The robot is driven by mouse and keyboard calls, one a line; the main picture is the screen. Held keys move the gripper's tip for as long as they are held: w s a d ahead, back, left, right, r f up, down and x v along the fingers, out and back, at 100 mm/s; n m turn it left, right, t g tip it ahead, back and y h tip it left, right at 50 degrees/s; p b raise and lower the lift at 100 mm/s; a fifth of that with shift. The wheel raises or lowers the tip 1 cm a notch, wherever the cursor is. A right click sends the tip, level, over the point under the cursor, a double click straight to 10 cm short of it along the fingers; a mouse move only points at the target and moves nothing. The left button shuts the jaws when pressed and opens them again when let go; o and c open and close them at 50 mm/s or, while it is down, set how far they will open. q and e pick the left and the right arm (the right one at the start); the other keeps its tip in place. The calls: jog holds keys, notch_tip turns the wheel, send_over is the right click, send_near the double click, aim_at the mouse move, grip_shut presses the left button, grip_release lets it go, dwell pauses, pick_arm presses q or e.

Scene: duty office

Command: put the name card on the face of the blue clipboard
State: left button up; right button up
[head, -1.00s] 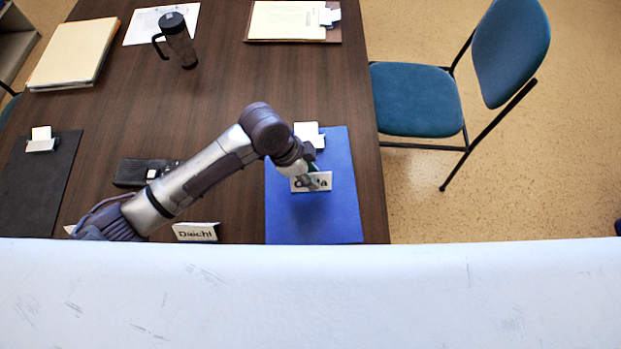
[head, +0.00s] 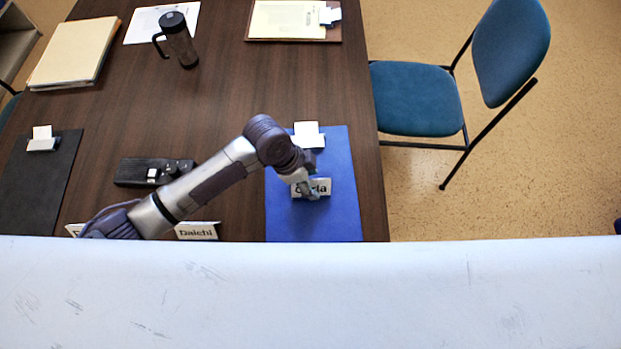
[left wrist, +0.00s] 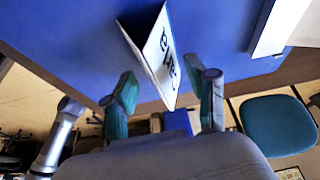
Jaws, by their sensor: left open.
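The white name card (head: 325,187), a folded tent with black lettering partly covered, stands on the face of the blue clipboard (head: 315,226), near its middle. My left gripper (head: 308,188) is at the card, over the clipboard. In the left wrist view the left gripper (left wrist: 167,92) is open, its two green-tipped fingers apart, one on each side of the card (left wrist: 158,55). A gap shows between each finger and the card there. The blue clipboard (left wrist: 70,35) lies behind the card. My right gripper is not in view.
A white clip (head: 309,135) sits at the clipboard's far end. A "Daichi" card (head: 197,231), another partly hidden card (head: 75,230) and a black device (head: 137,171) are to the left. A black clipboard (head: 42,185) lies farther left. A blue chair (head: 415,100) stands right of the table.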

pick_arm(q)
jog(key=shift+r, duration=0.15)
jog(key=v, duration=1.2)
